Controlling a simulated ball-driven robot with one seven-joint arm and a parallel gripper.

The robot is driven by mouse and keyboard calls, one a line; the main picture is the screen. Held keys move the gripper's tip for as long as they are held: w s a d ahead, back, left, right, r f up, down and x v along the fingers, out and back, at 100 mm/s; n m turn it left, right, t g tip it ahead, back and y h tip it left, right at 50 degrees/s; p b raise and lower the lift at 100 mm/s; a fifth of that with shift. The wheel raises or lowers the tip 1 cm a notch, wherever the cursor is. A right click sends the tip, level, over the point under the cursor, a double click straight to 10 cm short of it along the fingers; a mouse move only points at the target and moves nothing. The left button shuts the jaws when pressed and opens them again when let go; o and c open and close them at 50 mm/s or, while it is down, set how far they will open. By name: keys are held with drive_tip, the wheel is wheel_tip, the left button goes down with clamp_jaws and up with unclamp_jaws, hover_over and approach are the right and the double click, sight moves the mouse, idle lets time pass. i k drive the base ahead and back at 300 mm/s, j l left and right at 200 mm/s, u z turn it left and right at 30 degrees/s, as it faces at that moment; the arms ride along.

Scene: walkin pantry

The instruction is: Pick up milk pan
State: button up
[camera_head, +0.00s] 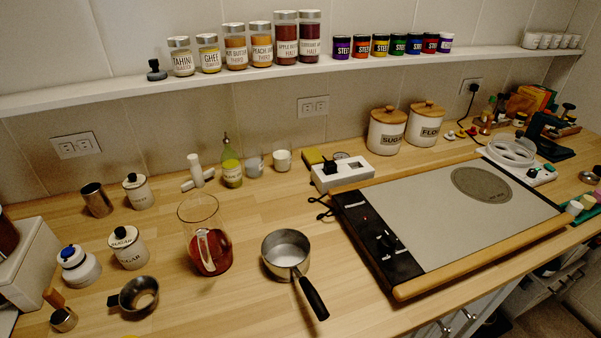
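The milk pan (286,252) is a small steel pan with a black handle (313,299). It stands upright on the wooden counter, left of the hob, and looks empty. Its handle points toward the front right, near the counter's front edge. My gripper is not in this view.
A glass jug (201,236) with red liquid stands just left of the pan. A hob (445,215) with a wooden front rail lies to the right. Bare counter (240,308) lies in front of the pan.

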sight(285, 253)
drive_tip(key=k+j+z, duration=0.2)
drive_tip(key=j, duration=0.25)
drive_tip(key=j+z, duration=0.2)
drive_tip(key=j, duration=0.25)
drive_tip(key=k+j+z, duration=0.2)
drive_tip(key=j, duration=0.15)
drive_tip(key=k+j+z, duration=0.2)
drive_tip(key=j, duration=0.2)
drive_tip(key=k+j+z, duration=0.2)
drive_tip(key=j, duration=0.15)
drive_tip(key=i, duration=0.4)
